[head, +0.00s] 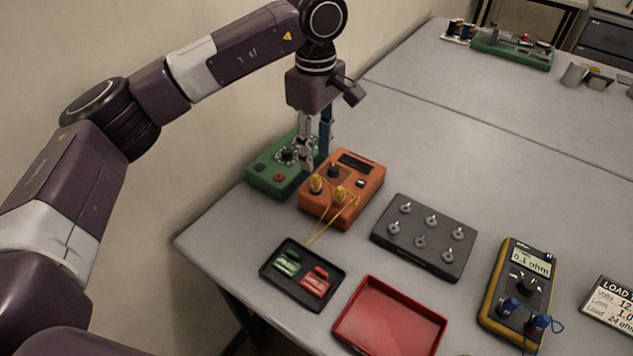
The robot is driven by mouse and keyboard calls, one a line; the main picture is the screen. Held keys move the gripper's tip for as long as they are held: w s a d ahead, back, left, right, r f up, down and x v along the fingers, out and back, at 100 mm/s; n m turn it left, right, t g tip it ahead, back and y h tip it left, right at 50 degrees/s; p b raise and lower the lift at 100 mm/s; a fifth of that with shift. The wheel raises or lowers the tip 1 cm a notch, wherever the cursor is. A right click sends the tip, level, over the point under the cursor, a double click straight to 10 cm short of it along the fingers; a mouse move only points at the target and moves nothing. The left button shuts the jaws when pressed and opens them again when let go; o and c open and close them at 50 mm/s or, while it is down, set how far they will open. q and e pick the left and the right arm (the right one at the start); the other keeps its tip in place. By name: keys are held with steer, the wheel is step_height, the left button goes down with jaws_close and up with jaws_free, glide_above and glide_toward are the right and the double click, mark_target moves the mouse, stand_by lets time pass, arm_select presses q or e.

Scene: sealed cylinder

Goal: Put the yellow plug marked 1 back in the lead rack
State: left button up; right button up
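Two yellow plugs, a left one (316,184) and a right one (341,195), stand upright on the orange box (328,215), with thin yellow leads hanging off its front. The number on each plug is too small to read. My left gripper (308,166) points down just behind the left plug, near where the green and orange boxes meet. It appears apart from the plugs. Its fingers overlap in this view, so their opening is unclear. A dark grey block (383,238) with several round grey fittings lies right of the orange box; I cannot tell whether it is the lead rack. My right gripper is out of view.
A green box (263,179) stands behind the orange one. A black tray (275,286) holds green and red pieces. Table behind the grey block is clear.

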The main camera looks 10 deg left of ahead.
mark_target(316, 176)
arm_select(q)
steer(key=shift+f+b, duration=2.65)
steer(key=shift+f, duration=1.65)
steer(key=shift+b, duration=0.3)
jaws_close()
steer(key=shift+r, duration=0.15)
steer(key=shift+r+p, duration=1.65)
steer(key=shift+r, duration=1.25)
